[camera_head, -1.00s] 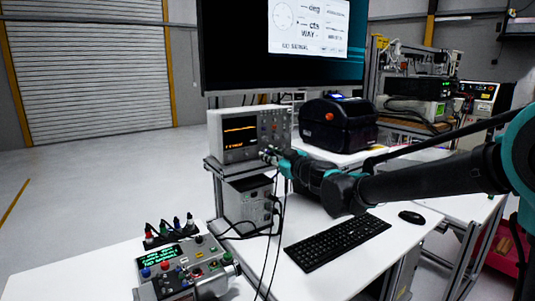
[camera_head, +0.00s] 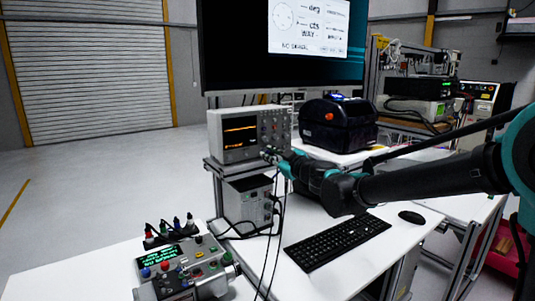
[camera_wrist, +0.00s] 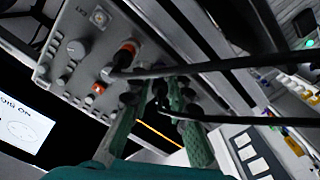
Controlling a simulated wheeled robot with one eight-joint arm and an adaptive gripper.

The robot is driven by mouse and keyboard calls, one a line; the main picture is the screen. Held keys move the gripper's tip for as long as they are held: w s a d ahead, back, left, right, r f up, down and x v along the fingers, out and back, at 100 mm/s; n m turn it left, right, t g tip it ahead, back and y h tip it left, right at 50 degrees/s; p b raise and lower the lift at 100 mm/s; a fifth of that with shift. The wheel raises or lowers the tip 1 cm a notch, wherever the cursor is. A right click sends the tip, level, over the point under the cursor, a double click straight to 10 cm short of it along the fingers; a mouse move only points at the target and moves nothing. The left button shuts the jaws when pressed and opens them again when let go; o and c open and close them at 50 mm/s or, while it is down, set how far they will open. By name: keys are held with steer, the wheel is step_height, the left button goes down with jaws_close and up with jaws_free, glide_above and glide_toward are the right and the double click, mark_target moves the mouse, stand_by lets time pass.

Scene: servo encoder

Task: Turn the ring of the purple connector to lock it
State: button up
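My gripper (camera_head: 279,158) is at the lower right of the oscilloscope's (camera_head: 238,137) front panel, where cables hang down. In the wrist view its two green fingers (camera_wrist: 158,92) reach up on both sides of dark connector parts and cables close to the panel. I cannot tell whether they grip one of these parts. An orange connector (camera_wrist: 126,54) with a dark cable sits on the panel just above the fingers in that view.
Dark cables (camera_head: 276,225) hang from the panel past a grey box (camera_head: 250,203). A control box (camera_head: 187,263) with buttons and several coloured plugs stands at lower left. A keyboard (camera_head: 337,242) and mouse (camera_head: 411,217) lie on the desk. A printer (camera_head: 338,124) stands to the right.

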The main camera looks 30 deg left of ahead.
jaws_close()
steer(key=m, duration=1.2)
steer(key=o, duration=0.6)
jaws_free()
